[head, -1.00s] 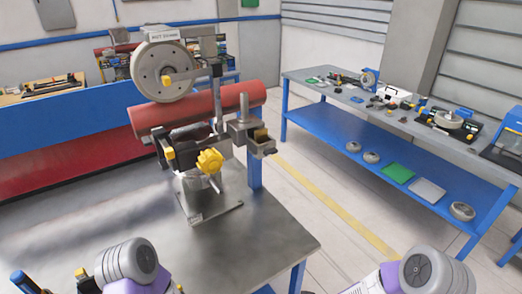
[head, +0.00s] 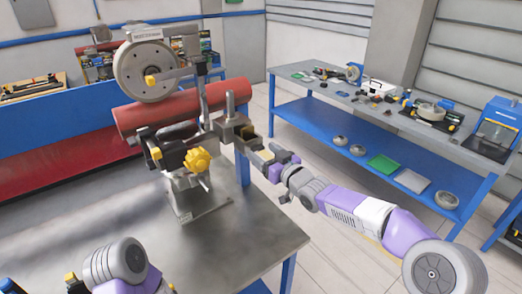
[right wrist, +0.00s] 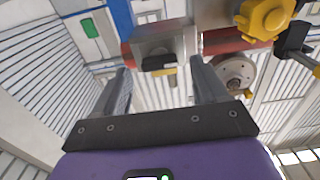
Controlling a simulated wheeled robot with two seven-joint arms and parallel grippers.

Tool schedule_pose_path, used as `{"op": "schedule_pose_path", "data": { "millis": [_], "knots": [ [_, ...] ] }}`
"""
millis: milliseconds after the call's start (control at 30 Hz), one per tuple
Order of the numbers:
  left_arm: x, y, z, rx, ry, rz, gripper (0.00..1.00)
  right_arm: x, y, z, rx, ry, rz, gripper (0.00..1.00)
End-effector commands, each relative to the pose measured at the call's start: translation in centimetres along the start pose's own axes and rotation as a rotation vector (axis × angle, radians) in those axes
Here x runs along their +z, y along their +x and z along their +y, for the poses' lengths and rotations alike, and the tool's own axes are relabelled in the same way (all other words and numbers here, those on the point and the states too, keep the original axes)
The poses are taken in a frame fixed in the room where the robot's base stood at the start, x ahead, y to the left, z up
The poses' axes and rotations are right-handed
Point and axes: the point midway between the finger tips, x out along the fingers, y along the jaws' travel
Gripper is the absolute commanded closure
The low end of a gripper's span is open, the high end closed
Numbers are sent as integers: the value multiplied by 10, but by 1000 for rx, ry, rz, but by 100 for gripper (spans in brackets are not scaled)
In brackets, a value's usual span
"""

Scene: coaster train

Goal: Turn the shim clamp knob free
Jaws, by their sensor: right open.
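A yellow lobed knob (head: 197,160) sits on the front of the metal fixture; it also shows at the top right of the right wrist view (right wrist: 265,18). To its right is a grey metal block (head: 232,130) with a post and a brass-coloured piece (head: 247,137) in its side. I cannot tell which part is the shim clamp knob. My right gripper (head: 262,153) is open, just right of the block. In the right wrist view its fingers (right wrist: 160,80) are spread and empty, with the block beyond them.
A red cylinder (head: 150,113) and a large grey wheel (head: 145,72) are behind the fixture. The steel table (head: 110,205) is largely bare at its front. A blue-framed bench (head: 385,125) with parts stands at the right, across open floor.

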Motion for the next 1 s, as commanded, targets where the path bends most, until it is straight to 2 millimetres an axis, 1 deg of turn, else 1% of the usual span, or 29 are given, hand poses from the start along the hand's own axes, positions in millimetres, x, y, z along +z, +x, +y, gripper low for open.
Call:
{"op": "schedule_pose_path", "data": {
  "millis": [33, 200, 500, 567, 600, 867, 900, 1000],
  "knots": [
    [0, -1, 0, 0, 0, 0, 57, -1, 6, -1, -2, 1, 1, 28],
    [0, -2, 1, 0, 0, 0, 57, 0, 18, 0, 0, 1, -1, 28],
    [0, -2, 1, 0, 0, 0, 57, 0, 20, 0, 1, 0, -1, 28],
    [0, -2, 1, 0, 0, 0, 57, 0, 20, 0, 1, 0, -1, 35],
    [0, -2, 1, 0, 0, 0, 57, 0, 20, 0, 1, 0, -1, 41],
    [0, -2, 1, 0, 0, 0, 57, 1, 20, 0, 1, 0, -1, 81],
    [0, -2, 1, 0, 0, 0, 57, 1, 20, 0, 1, 0, -1, 84],
    [0, -2, 1, 0, 0, 0, 57, 1, 20, 0, 1, -3, -1, 84]
  ]
}}
